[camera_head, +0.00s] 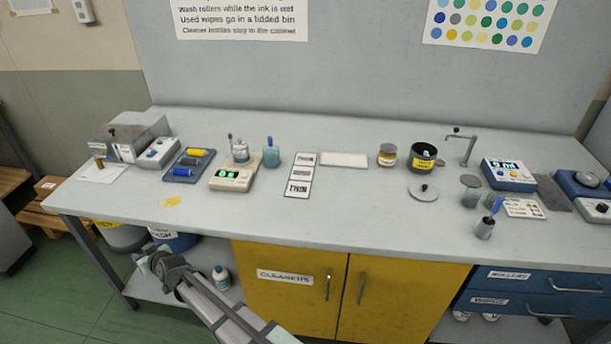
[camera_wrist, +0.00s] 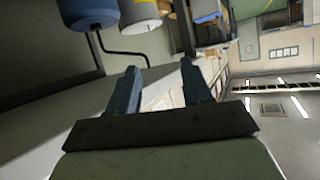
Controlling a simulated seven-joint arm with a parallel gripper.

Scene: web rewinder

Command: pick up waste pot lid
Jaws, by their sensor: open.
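The waste pot lid (camera_head: 424,192) is a flat grey disc with a small dark knob. In the head view it lies on the bench top, just in front of the waste pot (camera_head: 424,157), a dark open pot with a yellow label. My gripper (camera_head: 146,262) is low at the left, in front of and below the bench edge, far from the lid. In the wrist view my gripper (camera_wrist: 164,85) has its two fingers apart with nothing between them. The lid does not show in the wrist view.
A jar with an orange-brown label (camera_head: 387,155) stands left of the pot, and a tap-like stand (camera_head: 462,145) is behind right. Small grey cups (camera_head: 470,192) stand right of the lid. The bench top (camera_head: 360,215) in front is clear. Yellow cabinet doors (camera_head: 400,295) are below.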

